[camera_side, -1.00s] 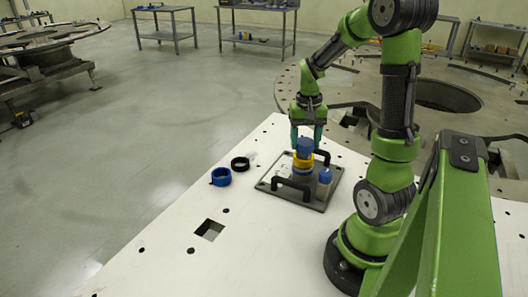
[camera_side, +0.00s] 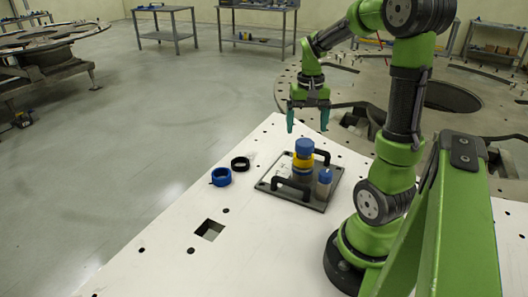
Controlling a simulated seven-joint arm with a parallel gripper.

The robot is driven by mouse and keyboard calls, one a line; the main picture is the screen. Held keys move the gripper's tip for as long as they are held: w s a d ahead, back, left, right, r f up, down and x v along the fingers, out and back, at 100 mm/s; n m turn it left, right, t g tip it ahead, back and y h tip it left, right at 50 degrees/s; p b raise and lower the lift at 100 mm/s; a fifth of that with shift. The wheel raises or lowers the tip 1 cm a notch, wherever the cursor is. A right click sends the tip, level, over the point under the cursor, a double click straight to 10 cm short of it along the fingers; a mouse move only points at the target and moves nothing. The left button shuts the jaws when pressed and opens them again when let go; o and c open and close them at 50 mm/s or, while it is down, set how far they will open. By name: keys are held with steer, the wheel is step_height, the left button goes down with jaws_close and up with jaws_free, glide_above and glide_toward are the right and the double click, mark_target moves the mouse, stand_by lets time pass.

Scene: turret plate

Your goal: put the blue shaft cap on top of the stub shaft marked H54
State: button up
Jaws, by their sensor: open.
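The blue shaft cap (camera_side: 305,147) sits on top of a stub shaft that has a yellow ring (camera_side: 303,161) around it, on the dark plate (camera_side: 316,203). I cannot read a marking on this shaft, so I cannot tell whether it is H54. A second, shorter light post (camera_side: 323,190) with a blue top (camera_side: 325,177) stands at the plate's right front. My gripper (camera_side: 308,128) is open and empty, above and behind the cap, apart from it.
The plate has two black handles (camera_side: 293,188). A blue ring (camera_side: 221,177) and a black ring (camera_side: 240,164) lie on the white table (camera_side: 165,225) left of the plate. The left of the table is otherwise clear.

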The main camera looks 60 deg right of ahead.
step_height(320, 180, up, 12)
steer(key=shift+f, duration=0.2)
stand_by(0.4)
steer(key=a+f+n+t+y, duration=0.1)
steer(key=a+f+n+t, duration=0.1)
steer(key=a, duration=1)
steer(key=a+f+n+t+y, duration=0.1)
steer(key=a+n+t, duration=0.4)
steer(key=a, duration=0.8)
steer(key=shift+f, duration=0.65)
